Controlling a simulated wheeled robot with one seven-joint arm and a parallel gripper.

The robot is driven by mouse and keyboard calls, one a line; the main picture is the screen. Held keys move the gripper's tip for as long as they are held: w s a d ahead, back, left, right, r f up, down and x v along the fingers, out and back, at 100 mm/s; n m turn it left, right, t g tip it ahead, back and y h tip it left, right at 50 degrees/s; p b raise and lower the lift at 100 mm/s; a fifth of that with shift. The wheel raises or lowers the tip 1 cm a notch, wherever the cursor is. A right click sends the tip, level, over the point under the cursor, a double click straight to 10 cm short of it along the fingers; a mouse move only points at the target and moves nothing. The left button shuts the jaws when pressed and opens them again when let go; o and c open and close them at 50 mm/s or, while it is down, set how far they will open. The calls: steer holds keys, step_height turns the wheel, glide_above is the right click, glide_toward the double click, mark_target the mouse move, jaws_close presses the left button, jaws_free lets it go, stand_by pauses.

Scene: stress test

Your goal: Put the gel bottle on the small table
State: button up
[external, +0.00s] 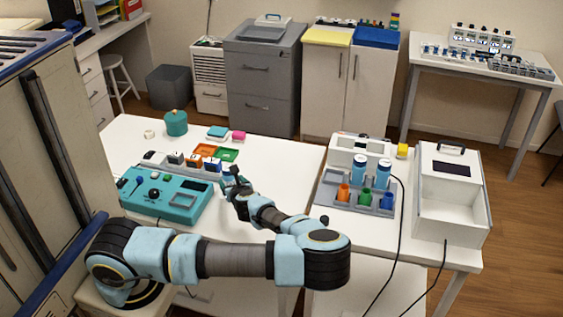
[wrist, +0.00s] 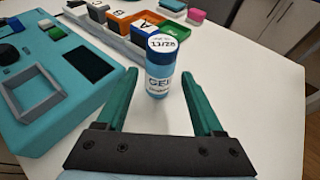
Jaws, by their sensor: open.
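The gel bottle (wrist: 160,82) stands upright in the wrist view, blue with a white "GEL" label and a dated cap. My gripper (wrist: 159,75) is open, with one green finger on each side of the bottle and visible gaps between. In the external view my gripper (external: 231,178) is low over the white bench (external: 275,160), right of the teal device; I cannot make out the bottle there. A smaller grey-legged table (external: 420,88) stands at the back right, with equipment on it. I cannot tell for certain that it is the small table named.
A teal device (external: 170,195) and a row of colored trays (external: 207,153) lie close to my gripper. Two blue bottles (external: 360,167) stand in a grey rack on the right bench, beside a white box (external: 445,200). Black cables hang off that bench.

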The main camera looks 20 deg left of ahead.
mark_target(227, 175)
steer(key=p+x, duration=0.2)
steer(key=x, duration=0.6)
steer(key=shift+s+f+p, duration=0.1)
steer(key=shift+f+p, duration=0.05)
steer(key=shift+p, duration=0.25)
steer(key=shift+w+f, duration=0.2)
steer(key=shift+c, duration=0.2)
jaws_close()
